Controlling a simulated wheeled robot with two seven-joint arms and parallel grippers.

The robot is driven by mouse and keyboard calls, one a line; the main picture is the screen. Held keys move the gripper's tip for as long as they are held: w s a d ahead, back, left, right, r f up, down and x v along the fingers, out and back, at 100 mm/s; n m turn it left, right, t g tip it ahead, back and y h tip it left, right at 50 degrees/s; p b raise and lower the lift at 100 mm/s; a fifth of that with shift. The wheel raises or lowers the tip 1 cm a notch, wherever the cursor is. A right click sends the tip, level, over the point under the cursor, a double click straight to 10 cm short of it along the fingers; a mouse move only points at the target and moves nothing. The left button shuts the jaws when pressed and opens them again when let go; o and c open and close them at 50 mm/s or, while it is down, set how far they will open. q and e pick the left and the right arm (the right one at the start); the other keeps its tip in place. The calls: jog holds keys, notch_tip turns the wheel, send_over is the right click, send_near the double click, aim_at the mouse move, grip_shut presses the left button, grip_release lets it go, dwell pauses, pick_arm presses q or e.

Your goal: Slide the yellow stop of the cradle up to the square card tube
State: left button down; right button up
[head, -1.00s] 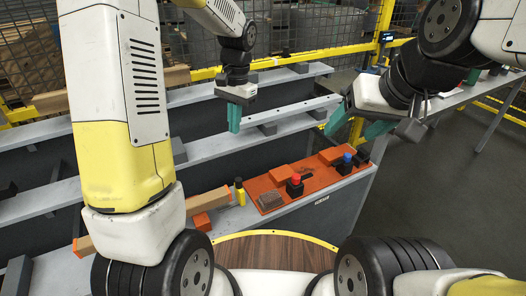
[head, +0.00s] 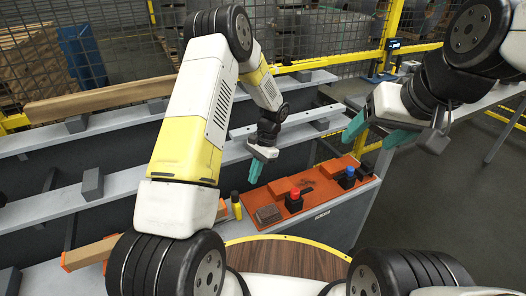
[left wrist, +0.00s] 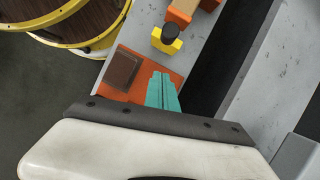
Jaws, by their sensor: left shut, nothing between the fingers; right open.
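The yellow stop (head: 236,206) with its black knob stands on the grey front rail, left of the orange board; it also shows near the top of the left wrist view (left wrist: 167,44). The square card tube (head: 95,251) lies along the same rail to the left, its middle hidden behind my left arm. An orange cradle piece (head: 222,209) is beside the stop. Whether stop and tube touch, I cannot tell. My left gripper (head: 253,179) is shut and empty, above the orange board, right of the stop. My right gripper (head: 372,133) is open and empty, high at the right.
A round wooden table top (head: 285,256) with a yellow rim is in front. Grey rails run behind, with a long brown beam (head: 110,96) on the farthest.

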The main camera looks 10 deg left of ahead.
aim_at(235, 191)
pick_arm(q)
jog(key=shift+s+a+f, duration=0.5)
jog(key=shift+s+a, duration=0.3)
jog(key=shift+s, duration=0.1)
jog(key=shift+s+a+f, duration=0.45)
jog(key=shift+s+a, duration=0.35)
jog(key=shift+s, duration=0.1)
jog(key=shift+s+a, duration=0.45)
jog(key=shift+a, duration=0.15)
jog(key=shift+s+a, duration=0.4)
jog(key=shift+a, duration=0.2)
